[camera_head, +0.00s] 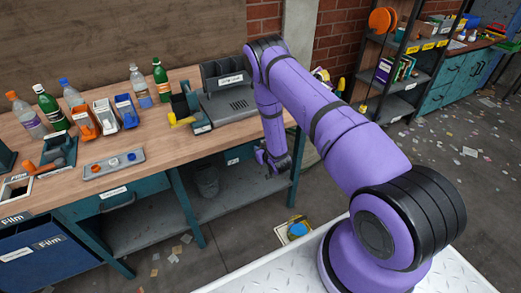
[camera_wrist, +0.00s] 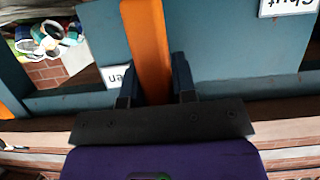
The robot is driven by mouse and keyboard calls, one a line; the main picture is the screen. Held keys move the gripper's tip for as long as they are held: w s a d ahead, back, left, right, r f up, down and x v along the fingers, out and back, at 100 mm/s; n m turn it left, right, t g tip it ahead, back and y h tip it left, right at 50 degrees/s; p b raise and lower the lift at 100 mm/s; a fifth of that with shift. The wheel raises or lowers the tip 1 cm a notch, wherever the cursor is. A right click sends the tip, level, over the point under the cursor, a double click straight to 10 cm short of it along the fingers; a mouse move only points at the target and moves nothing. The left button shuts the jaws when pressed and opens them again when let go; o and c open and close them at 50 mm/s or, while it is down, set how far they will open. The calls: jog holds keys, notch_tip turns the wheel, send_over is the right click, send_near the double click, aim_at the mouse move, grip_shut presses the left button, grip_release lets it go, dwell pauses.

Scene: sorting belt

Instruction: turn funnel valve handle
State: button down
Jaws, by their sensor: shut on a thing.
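The orange valve handle (camera_wrist: 146,35) is a flat bar running up from between my gripper's fingers in the wrist view. My gripper (camera_wrist: 154,82) is shut on this handle, one dark finger on each side. Behind it is a blue-grey panel (camera_wrist: 230,50) with an upside-down "Shut" label (camera_wrist: 288,6) at the upper right. A second label (camera_wrist: 115,74), partly covered, shows letters ending like "Open" left of the handle. In the head view my gripper (camera_head: 272,160) hangs low at the workbench's front right; the handle cannot be made out there.
The wooden workbench (camera_head: 160,165) carries bottles, orange and blue bins, a grey tray (camera_head: 114,163) and a dark sorting unit (camera_head: 228,100). A bucket (camera_head: 207,180) stands on its lower shelf. A shelf rack (camera_head: 405,75) stands at the back right. Litter dots the otherwise open floor at right.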

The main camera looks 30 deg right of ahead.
aim_at(250, 155)
jog(key=a+n+h, duration=0.1)
jog(key=n, duration=0.1)
jog(key=a+f+n+h, duration=0.1)
jog(key=n+h, duration=0.1)
jog(key=a+n+h, duration=0.1)
jog(key=a+n, duration=0.1)
jog(key=shift+f+t, duration=0.4)
jog(key=f+n+h, duration=0.1)
jog(key=n, duration=0.1)
jog(key=a+n+t, duration=0.1)
jog(key=shift+f+n+h, duration=0.4)
jog(key=shift+a+f+n+t+h, duration=0.1)
jog(key=shift+f+n+t+h, duration=0.3)
jog(key=shift+n, duration=0.5)
jog(key=shift+f+n+t+h, duration=0.15)
jog(key=shift+f+n, duration=0.3)
jog(key=shift+n, duration=0.45)
jog(key=c, duration=0.9)
grip_release()
jog(key=v, duration=1.1)
jog(key=shift+f, duration=0.1)
